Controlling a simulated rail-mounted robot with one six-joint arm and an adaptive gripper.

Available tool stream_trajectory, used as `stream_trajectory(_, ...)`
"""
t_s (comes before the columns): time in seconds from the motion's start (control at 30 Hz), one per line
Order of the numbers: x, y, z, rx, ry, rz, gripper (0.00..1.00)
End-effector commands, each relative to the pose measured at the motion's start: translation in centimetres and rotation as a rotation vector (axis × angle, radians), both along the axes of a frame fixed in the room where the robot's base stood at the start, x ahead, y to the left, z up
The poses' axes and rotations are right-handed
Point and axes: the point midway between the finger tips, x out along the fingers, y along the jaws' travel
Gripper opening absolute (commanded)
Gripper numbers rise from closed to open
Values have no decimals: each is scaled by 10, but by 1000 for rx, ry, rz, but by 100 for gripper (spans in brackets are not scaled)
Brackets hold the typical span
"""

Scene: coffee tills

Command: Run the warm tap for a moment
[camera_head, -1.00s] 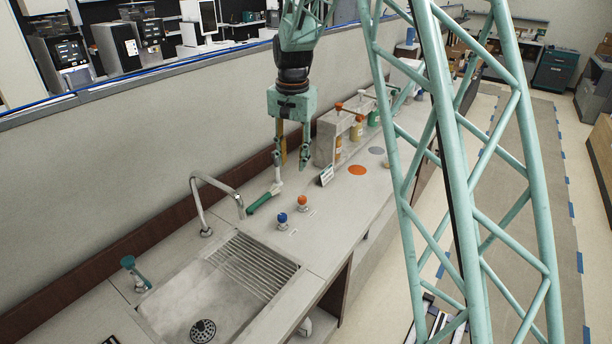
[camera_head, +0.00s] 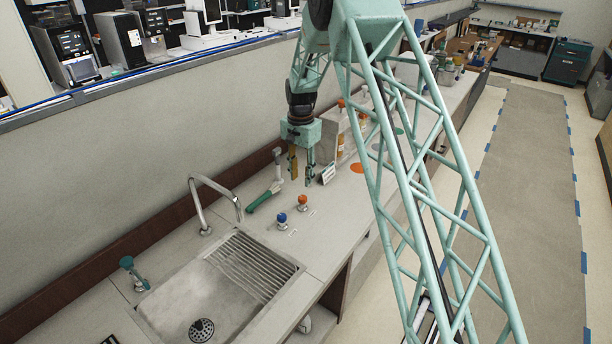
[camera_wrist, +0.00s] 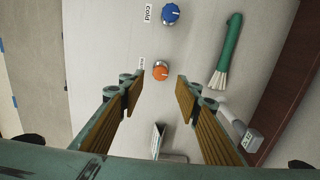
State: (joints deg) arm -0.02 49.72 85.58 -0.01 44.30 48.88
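The orange tap knob (camera_head: 302,199), with a white pointer line, stands on the counter right of the sink. In the wrist view the orange knob (camera_wrist: 160,70) lies just past and between my fingertips, beside a small, partly hidden label. The blue knob (camera_head: 282,218) is beside it, and the wrist view shows a "cold" label next to the blue knob (camera_wrist: 170,13). My gripper (camera_head: 301,180) is open and empty, pointing down above the counter behind the orange knob. The curved spout (camera_head: 199,205) stands over the sink (camera_head: 190,284); no water shows.
A green-handled brush (camera_head: 263,200) lies left of the knobs. A grey-white object (camera_wrist: 243,132) lies beside it in the wrist view. A small sign stand (camera_head: 327,174) and bottle rack are on the right. A low wall runs behind.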

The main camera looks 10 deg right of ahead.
Motion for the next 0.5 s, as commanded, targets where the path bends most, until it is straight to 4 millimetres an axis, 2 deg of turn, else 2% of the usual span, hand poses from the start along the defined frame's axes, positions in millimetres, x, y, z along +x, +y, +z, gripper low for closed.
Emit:
stream_trajectory(0.2, 7, 0, -16, 0, 6, -17, 31)
stream_trajectory(0.5, 7, 0, -19, 1, 7, -19, 31)
